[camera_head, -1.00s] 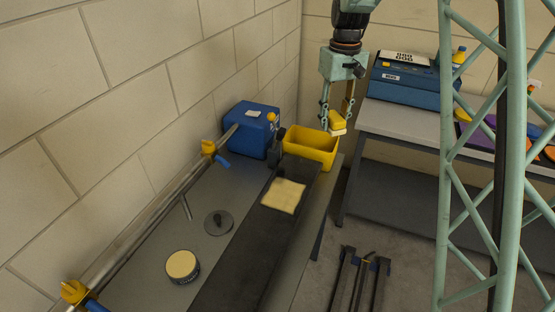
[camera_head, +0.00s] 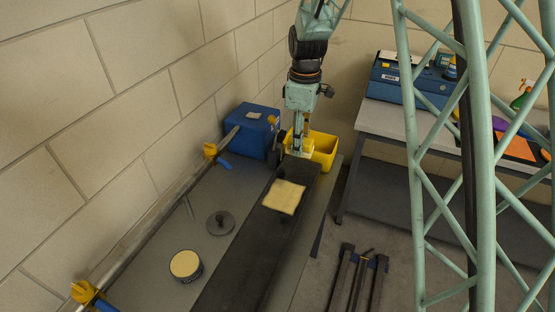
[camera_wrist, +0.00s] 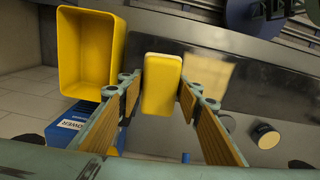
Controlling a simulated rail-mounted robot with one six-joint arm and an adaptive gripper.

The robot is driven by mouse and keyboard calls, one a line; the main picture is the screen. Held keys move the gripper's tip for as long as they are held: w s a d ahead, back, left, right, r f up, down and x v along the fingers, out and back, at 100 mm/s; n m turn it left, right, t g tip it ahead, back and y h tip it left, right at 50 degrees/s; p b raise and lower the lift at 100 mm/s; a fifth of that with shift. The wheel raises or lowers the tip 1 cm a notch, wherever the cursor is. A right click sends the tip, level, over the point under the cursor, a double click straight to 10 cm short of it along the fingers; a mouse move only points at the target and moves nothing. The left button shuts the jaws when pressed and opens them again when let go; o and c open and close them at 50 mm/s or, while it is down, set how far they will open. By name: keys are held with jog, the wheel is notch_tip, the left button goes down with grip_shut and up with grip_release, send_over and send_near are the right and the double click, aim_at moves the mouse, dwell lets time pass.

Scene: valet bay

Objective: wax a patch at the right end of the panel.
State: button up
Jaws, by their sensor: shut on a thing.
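The panel (camera_head: 245,262) is a long dark strip on the workbench. A pale yellow square (camera_head: 284,197) lies on it toward its far end; I cannot tell whether it is cloth or wax. It also shows in the wrist view (camera_wrist: 207,80). My gripper (camera_head: 300,146) points down at the panel's far end, beyond the square. It is shut on a yellow applicator block (camera_wrist: 161,88) with a pale end. Whether the block touches the panel is unclear. A round tin with a yellow top (camera_head: 185,265) stands left of the panel, near a grey disc with a knob (camera_head: 220,223).
A yellow bin (camera_head: 325,150) stands close beside my gripper at the bench's far end, with a blue box (camera_head: 252,130) to its left. A rail with yellow clamps (camera_head: 150,208) runs along the wall side. A side table (camera_head: 385,118) with a blue case stands behind right.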

jog(key=s+a+f+n+p, duration=0.2)
jog(key=s+a+n, duration=0.4)
jog(key=a+n, duration=0.1)
jog(key=shift+s+a+f+n, duration=0.2)
jog(key=shift+a+f+n, duration=0.2)
jog(key=shift+n, duration=0.3)
